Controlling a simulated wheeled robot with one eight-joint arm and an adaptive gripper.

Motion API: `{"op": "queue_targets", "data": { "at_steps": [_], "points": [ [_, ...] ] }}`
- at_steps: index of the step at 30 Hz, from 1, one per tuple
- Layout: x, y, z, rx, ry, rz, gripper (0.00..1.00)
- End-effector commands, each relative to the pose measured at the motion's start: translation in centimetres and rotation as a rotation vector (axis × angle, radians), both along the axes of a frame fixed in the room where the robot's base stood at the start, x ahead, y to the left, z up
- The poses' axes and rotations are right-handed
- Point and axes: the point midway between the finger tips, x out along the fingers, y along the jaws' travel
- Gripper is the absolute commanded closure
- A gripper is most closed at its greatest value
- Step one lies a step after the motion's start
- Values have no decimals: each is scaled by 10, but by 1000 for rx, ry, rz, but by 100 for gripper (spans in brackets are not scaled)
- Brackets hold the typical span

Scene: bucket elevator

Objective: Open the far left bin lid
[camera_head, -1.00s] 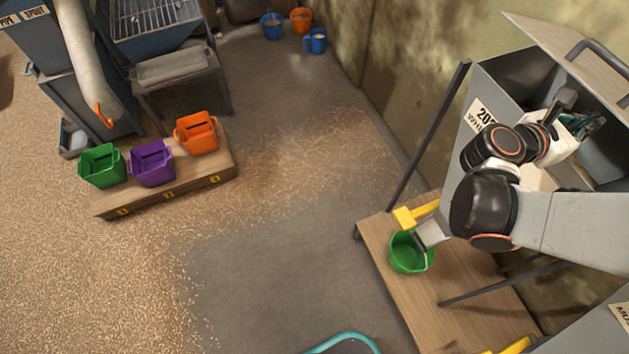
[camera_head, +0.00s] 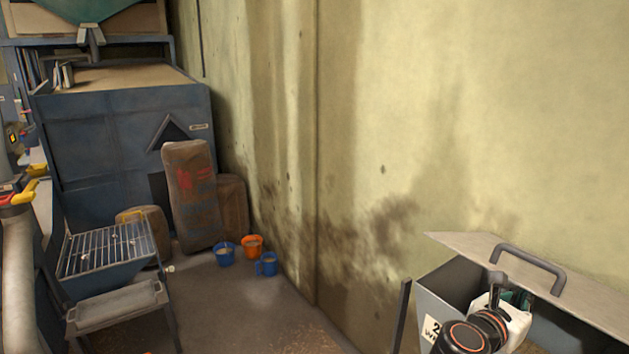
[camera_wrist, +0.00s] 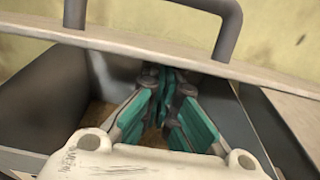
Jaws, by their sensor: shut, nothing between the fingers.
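The grey bin (camera_head: 459,286) with a white label stands at the lower right of the head view. Its pale lid (camera_head: 590,302) is raised and tilted, with a dark gap below it. The dark bar handle (camera_head: 527,257) is on the lid's upper face. My gripper (camera_head: 518,297) is in the opening under the lid, its tips partly hidden. In the wrist view, the shut, empty teal-padded fingers (camera_wrist: 164,82) point into the bin below the lid edge (camera_wrist: 135,47). The handle (camera_wrist: 229,28) is above them; I cannot tell whether they touch the lid.
A stained wall (camera_head: 400,120) rises right behind the bin. Blue and orange buckets (camera_head: 252,245) stand on the floor by the wall, near brown sacks (camera_head: 190,195). A blue machine (camera_head: 125,130) and a grated hopper (camera_head: 108,248) are at left. Some floor between is clear.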

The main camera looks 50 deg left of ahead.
Motion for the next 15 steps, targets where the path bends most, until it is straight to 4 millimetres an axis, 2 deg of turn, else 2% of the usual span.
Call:
{"op": "queue_targets", "data": {
  "at_steps": [7, 15],
  "points": [
    [2, 2, 33, 5, 72, 6, 100],
    [23, 0, 84, 17, 231, 5, 100]
  ]
}}
